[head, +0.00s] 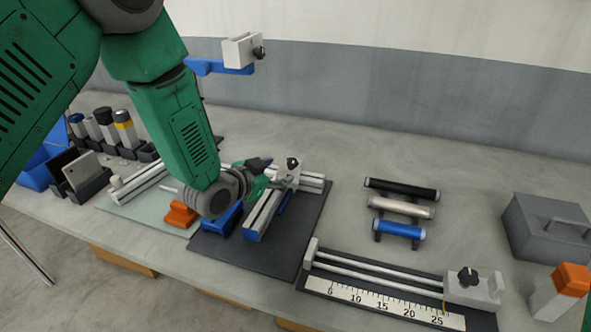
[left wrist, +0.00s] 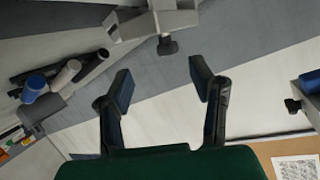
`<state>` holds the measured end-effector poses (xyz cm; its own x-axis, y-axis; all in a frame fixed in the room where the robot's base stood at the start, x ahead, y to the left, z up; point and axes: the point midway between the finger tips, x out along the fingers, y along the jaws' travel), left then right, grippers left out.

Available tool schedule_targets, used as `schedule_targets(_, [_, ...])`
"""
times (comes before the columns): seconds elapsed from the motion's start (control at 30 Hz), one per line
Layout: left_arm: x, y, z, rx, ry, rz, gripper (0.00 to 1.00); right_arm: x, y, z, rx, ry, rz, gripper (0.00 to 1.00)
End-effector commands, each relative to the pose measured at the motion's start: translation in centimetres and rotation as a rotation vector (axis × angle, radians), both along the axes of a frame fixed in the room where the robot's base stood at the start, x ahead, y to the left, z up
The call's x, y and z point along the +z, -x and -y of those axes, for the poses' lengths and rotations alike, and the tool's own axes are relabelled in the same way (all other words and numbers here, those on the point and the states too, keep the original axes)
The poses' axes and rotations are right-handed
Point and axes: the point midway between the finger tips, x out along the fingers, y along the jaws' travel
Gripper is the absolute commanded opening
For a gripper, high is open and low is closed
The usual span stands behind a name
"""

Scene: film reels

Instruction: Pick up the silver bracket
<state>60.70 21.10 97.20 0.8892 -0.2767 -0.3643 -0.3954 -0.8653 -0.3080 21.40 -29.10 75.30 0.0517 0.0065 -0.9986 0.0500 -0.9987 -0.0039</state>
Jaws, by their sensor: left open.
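A silver bracket (head: 289,168) with a black knob stands upright on the aluminium rails of a fixture on a dark mat. My left gripper (head: 268,174) is low over this fixture, close to the bracket's left side. In the head view I cannot tell whether they touch. In the left wrist view my left gripper (left wrist: 160,80) has its two fingers spread with nothing between them. A grey metal piece (left wrist: 155,20) with a black knob shows beyond the fingertips; I cannot tell for certain whether it is the same bracket. My right gripper does not show.
Another pale block (head: 240,50) with a knob sits on a blue arm at the back. Black, silver and blue cylinders (head: 400,228) lie right of the fixture. A ruler slide (head: 385,300) is in front, a grey box (head: 545,228) at right. An orange block (head: 181,214) sits left.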

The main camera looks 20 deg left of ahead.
Motion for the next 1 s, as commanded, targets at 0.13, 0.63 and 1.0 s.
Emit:
schedule_targets(0.13, [-0.9, -2.1, 0.5, 0.001, 0.001, 0.0, 0.49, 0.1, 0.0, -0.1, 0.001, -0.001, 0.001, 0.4])
schedule_targets(0.63, [-2.0, -7.1, 3.0, 0.001, -0.006, 0.0, 0.49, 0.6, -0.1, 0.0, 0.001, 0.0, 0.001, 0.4])
schedule_targets(1.0, [-2.3, -7.5, 2.6, 0.001, -0.001, -0.001, 0.32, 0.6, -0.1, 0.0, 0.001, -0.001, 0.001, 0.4])
